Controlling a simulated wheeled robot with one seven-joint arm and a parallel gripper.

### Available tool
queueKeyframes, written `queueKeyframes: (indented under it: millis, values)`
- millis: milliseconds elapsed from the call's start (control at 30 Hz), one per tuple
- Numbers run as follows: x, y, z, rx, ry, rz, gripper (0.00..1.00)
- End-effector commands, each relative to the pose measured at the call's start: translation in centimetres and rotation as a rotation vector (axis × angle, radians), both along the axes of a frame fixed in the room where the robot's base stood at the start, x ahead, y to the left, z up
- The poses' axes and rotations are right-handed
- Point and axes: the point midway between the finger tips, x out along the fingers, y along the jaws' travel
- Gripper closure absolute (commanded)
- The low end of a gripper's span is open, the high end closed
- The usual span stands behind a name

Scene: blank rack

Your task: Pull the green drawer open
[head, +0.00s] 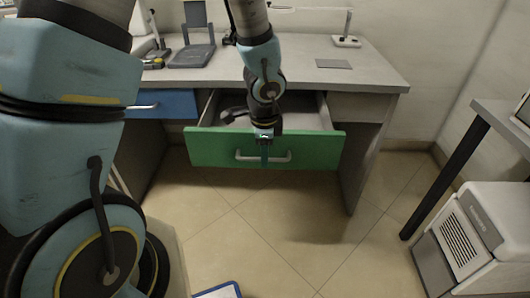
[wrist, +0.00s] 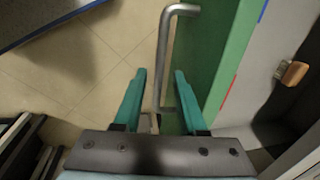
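The green drawer (head: 315,149) stands well out from under the desk top, and its inside shows behind the front. Its silver bar handle (head: 284,158) runs across the middle of the green front. My gripper (head: 265,158) is at the handle, reaching down from above. In the wrist view the green front (wrist: 212,55) fills the middle right, and the handle (wrist: 164,62) lies between my two teal fingers (wrist: 160,74). The fingers are apart, one on each side of the bar, with gaps visible. My arm hides part of the drawer's inside.
A blue drawer (head: 170,105) is beside it on the left, under the grey desk top (head: 300,62). A brownish block (wrist: 294,73) shows inside the green drawer. A white machine (head: 480,235) and a side table (head: 495,115) stand at right. The floor in front is mostly clear.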

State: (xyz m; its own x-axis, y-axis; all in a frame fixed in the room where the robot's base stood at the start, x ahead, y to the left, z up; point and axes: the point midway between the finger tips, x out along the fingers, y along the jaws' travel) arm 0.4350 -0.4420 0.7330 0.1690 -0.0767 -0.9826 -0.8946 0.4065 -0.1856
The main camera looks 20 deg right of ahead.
Motion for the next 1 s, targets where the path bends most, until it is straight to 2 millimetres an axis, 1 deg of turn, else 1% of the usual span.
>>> queueKeyframes:
  millis: [233, 367, 467, 700, 800, 900, 1000]
  values:
    - [0.0, 0.0, 0.0, 0.000, 0.000, 0.000, 0.55]
    - [-0.1, 0.0, 0.8, -0.002, 0.000, 0.001, 0.55]
    - [-0.2, 0.1, 2.4, -0.003, -0.002, 0.002, 0.55]
    - [-1.0, 0.5, 7.2, -0.004, -0.003, 0.004, 0.55]
    - [-1.4, 0.7, 8.8, -0.003, -0.002, 0.003, 0.55]
    - [-1.6, 0.8, 9.8, -0.001, -0.002, 0.002, 0.55]
    - [-1.7, 0.8, 10.4, -0.001, -0.001, 0.000, 0.55]
